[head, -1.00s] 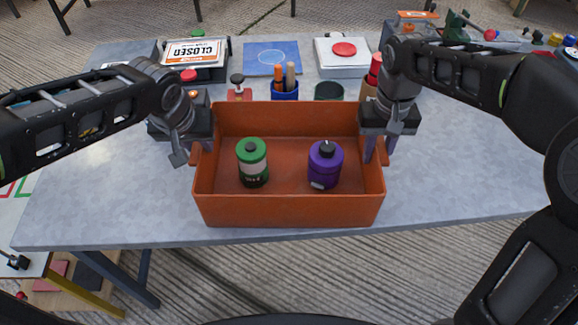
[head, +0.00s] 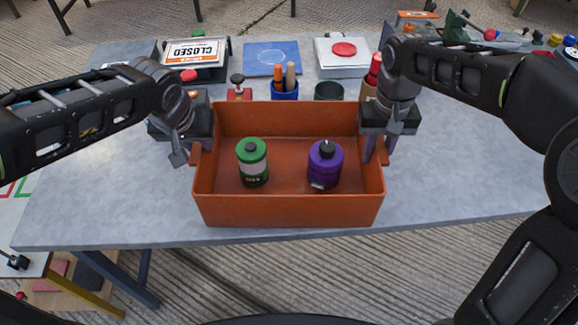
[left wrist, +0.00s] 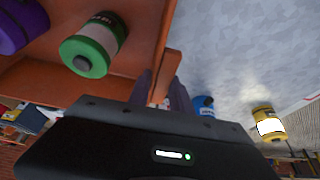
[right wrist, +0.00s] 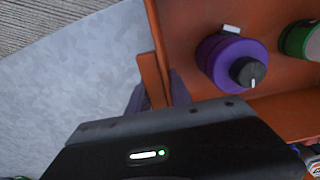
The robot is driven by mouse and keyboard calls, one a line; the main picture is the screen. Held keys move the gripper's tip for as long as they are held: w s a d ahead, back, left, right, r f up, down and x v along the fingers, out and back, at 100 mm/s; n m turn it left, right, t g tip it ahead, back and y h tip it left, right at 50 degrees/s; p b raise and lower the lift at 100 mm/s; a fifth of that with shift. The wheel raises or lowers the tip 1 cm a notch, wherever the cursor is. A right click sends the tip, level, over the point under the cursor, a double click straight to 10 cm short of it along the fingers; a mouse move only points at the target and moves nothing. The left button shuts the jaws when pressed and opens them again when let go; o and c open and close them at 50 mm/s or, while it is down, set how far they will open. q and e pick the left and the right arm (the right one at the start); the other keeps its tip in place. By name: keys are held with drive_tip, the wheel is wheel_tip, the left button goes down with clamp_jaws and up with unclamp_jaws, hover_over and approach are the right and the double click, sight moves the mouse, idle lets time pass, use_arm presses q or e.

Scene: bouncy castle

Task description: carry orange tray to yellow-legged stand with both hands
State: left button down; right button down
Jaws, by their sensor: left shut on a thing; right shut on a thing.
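The orange tray (head: 288,211) is an open box on the grey table, near its front edge. Inside it stand a green-and-white canister (head: 252,163) on the left and a purple canister (head: 325,165) on the right. My left gripper (head: 191,156) is shut on the tray's left handle, which also shows between the fingers in the left wrist view (left wrist: 172,65). My right gripper (head: 379,153) is shut on the tray's right handle, seen in the right wrist view (right wrist: 150,75). A yellow leg (head: 88,297) of a low stand shows at the lower left; most of that stand is out of view.
Behind the tray are a blue pen cup (head: 285,91), a dark green cup (head: 328,92), a blue panel (head: 272,58), a red-button box (head: 343,54) and a CLOSED sign (head: 194,52). The grey table (head: 465,170) is clear to the tray's right.

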sight(379, 144)
use_arm(q)
drive_tip(key=shift+w+r, duration=0.1)
drive_tip(key=shift+r, duration=0.15)
use_arm(e)
drive_tip(key=shift+w+r, duration=0.1)
drive_tip(key=shift+r, duration=0.1)
